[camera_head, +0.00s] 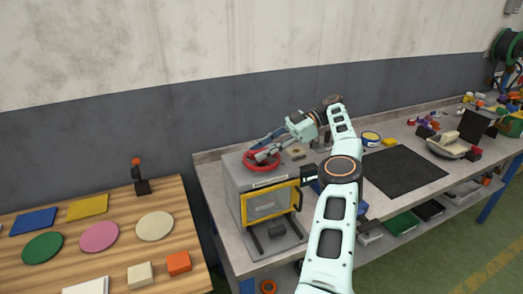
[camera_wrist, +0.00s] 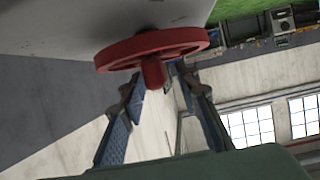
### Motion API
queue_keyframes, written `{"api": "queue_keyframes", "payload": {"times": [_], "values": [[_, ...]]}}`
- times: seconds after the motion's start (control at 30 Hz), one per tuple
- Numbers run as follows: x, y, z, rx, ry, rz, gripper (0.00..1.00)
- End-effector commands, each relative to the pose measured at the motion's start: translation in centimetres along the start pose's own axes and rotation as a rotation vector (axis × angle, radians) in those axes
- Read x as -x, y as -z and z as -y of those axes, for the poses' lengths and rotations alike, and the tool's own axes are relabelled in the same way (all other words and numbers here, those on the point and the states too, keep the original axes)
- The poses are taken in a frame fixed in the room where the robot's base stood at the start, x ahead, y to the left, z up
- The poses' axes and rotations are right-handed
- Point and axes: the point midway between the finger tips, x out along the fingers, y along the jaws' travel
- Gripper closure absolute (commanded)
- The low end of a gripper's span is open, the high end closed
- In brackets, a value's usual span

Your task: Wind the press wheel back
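The red press wheel (camera_head: 262,166) lies flat on top of a grey box-shaped press (camera_head: 240,190) with a yellow-framed front window. In the wrist view the wheel (camera_wrist: 120,54) shows near the top, with a red knob (camera_wrist: 153,73) sticking out toward the camera. My gripper (camera_head: 266,151) is at the wheel's top, reaching in from the right. In the wrist view its two blue fingers (camera_wrist: 160,84) stand apart, with the knob's end near the gap between their tips. I cannot tell whether either finger touches the knob.
A wooden table (camera_head: 205,262) with coloured discs and blocks stands at the left. On the workbench, a black mat (camera_head: 405,172) lies right of my arm, and a bowl (camera_head: 450,149) and small parts lie farther right. The grey wall (camera_head: 90,140) is behind.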

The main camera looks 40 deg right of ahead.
Motion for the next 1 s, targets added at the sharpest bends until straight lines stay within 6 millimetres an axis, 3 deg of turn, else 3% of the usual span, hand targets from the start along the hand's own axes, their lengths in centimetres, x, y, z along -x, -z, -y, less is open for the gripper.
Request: {"api": "queue_keyframes", "payload": {"times": [0.47, 0.63, 0.77, 1.0], "values": [[0.0, 0.0, 0.0, -0.001, 0.000, 0.000, 0.70], [1.8, 1.5, 0.4, -0.006, -0.035, -0.018, 0.70], [5.5, 5.0, 1.6, -0.015, -0.109, -0.054, 0.70], [12.5, 15.4, 7.0, -0.030, -0.265, -0.102, 0.70]]}}
